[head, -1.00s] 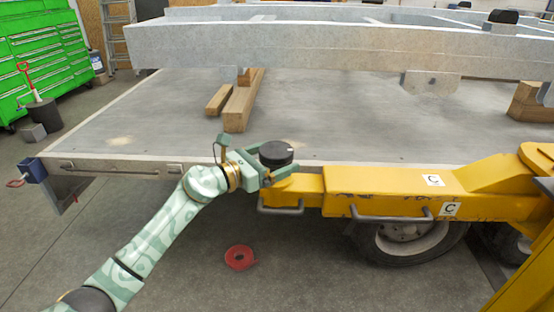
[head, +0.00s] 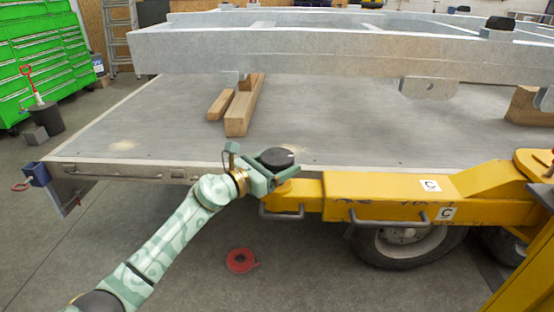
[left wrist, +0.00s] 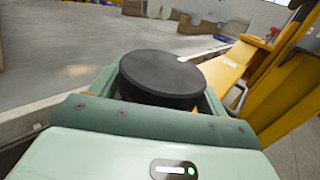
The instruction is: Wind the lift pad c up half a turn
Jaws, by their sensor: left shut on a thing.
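My right gripper is not in view.
The grey trailer bed (head: 150,115) lies just behind the pad. A galvanised frame (head: 300,50) stands above it, with wooden blocks (head: 243,108) beneath. A wheel (head: 405,245) stands below the yellow arm.

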